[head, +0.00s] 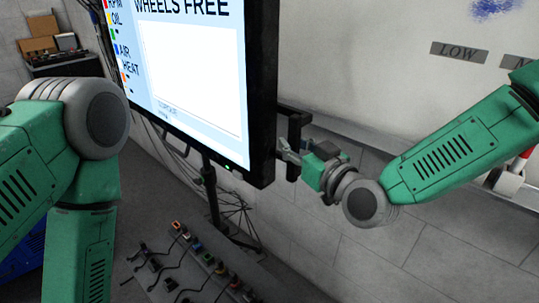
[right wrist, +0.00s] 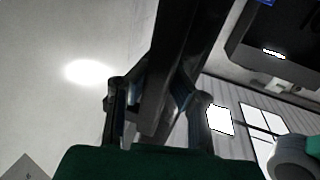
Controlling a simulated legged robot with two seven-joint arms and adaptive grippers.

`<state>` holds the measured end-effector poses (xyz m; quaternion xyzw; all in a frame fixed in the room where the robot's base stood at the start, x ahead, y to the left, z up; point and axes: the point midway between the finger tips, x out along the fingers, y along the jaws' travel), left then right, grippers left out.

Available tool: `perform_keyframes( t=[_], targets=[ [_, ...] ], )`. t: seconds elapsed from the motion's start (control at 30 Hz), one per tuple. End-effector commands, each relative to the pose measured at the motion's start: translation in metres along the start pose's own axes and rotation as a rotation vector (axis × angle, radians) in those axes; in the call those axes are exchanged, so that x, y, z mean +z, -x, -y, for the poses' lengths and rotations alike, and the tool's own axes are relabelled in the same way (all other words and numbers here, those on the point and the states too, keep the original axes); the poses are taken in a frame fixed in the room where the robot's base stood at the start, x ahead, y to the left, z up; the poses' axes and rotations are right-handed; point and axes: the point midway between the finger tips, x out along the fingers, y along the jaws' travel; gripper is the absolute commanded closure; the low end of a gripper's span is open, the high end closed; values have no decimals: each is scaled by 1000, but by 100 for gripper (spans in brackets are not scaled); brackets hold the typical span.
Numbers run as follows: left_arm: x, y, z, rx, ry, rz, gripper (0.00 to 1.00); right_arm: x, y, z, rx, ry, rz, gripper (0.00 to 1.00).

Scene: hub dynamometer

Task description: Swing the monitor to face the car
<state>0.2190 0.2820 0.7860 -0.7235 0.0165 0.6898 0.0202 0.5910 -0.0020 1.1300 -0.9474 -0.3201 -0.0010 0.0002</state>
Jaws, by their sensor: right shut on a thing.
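The monitor (head: 190,60) is a large black-framed screen on a dark stand (head: 211,195), its lit face turned toward the lower left in the head view. A black handle (head: 294,160) sticks out at its right edge. My right gripper (head: 288,151) is at this handle, shut on it. In the right wrist view the dark handle bar (right wrist: 178,60) passes between the fingers of my right gripper (right wrist: 155,105). My left arm shows at the left, but its gripper is out of the head view. No car can be made out.
A panel with several coloured plugs and cables (head: 205,262) lies below the monitor. Loose cables (head: 235,205) hang by the stand. A pale wall (head: 380,60) with a LOW plate (head: 459,52) is at the right. Cardboard boxes (head: 40,32) stand at the back left.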

Motion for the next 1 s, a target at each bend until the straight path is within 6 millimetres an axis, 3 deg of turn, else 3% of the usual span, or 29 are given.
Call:
perform_keyframes(
  t=[0.3,0.33,0.37,0.4,0.77,1.0],
  targets=[
    [0,0,0,0,0,0,80,2,2,-3,-1,-1,6,100],
    [0,0,0,0,0,0,80,2,2,-3,-1,-1,6,75],
    [0,0,0,0,0,0,80,2,2,-3,-1,-1,6,65],
    [0,0,0,0,0,0,80,2,2,-2,-1,-1,6,60],
    [3,1,0,0,0,-2,80,2,5,-2,-1,-1,6,60],
    [3,1,0,0,0,-3,80,2,45,-2,-1,-3,7,60]
  ],
)
